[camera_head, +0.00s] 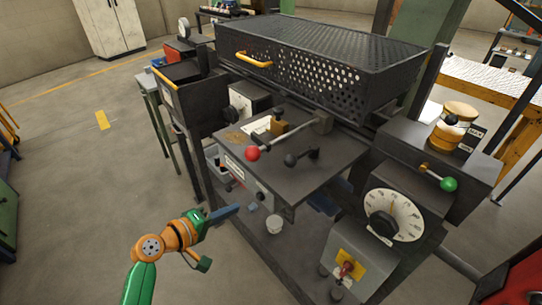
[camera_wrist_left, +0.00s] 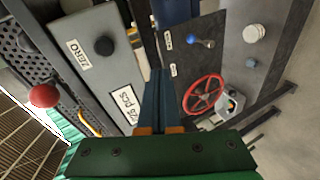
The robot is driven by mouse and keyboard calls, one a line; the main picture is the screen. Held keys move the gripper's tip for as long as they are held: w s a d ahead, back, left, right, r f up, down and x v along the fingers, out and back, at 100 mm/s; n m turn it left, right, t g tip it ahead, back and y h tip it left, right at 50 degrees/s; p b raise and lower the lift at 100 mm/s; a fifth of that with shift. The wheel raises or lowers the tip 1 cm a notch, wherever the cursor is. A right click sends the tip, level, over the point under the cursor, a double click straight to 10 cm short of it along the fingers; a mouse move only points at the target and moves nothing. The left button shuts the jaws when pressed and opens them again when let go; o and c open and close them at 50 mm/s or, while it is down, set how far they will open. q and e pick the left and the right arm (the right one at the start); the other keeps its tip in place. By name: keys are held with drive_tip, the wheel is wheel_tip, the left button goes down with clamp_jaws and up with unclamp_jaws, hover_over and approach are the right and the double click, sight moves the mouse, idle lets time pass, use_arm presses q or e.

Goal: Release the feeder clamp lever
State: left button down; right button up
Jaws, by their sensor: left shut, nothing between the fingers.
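Several ball-ended levers show, and I cannot tell for certain which is the feeder clamp lever. A red-ball lever (camera_head: 253,153) and a black-ball lever (camera_head: 290,160) are on the dark table plate of the machine. A green-ball lever (camera_head: 449,184) is on the right block. My left gripper (camera_head: 236,208) is shut and empty, in front of and below the plate, apart from the levers. Its closed fingers (camera_wrist_left: 160,95) point toward the machine. My right gripper is out of view.
A perforated guard (camera_head: 320,60) with a yellow handle stands behind the plate. A dial (camera_head: 394,214) and a red switch (camera_head: 347,268) are on the right front. The wrist view shows a red handwheel (camera_wrist_left: 203,95) and a black knob (camera_wrist_left: 104,45). Floor at left is clear.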

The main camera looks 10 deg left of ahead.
sight(270, 171)
use_arm(q)
wheel_tip(270, 171, up, 15)
drive_tip(key=s+d+m+h, duration=0.2)
drive_tip(key=h, duration=0.2)
drive_tip(key=shift+s+d+r+t+h, duration=0.15)
drive_tip(key=shift+d+r+t+h, duration=0.05)
drive_tip(key=shift+d+t+h, duration=0.2)
drive_tip(key=p+x, duration=0.2)
drive_tip(key=x, duration=0.7)
drive_tip(key=shift+d+p, duration=0.1)
drive_tip(key=shift+p, duration=0.3)
drive_tip(key=shift+w+d+f, duration=0.1)
drive_tip(key=shift+w+d, duration=0.1)
drive_tip(key=shift+w, duration=0.15)
